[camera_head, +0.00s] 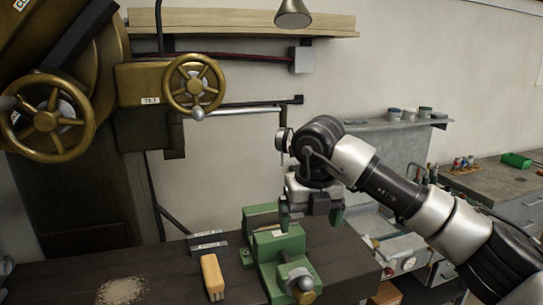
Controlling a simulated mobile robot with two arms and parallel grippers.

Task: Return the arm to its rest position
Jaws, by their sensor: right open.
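My right arm reaches in from the lower right, and its right gripper (311,220) points down over the dark workbench. Its two green-tipped fingers are spread apart with nothing seen between them.
On the bench (165,270) left of the jig are a yellow block (212,277), a grey piece (208,243) and a pile of shavings (122,291). A large machine with brass handwheels (194,84) stands at left. A grey shelf unit (385,145) and side bench (500,182) are at right.

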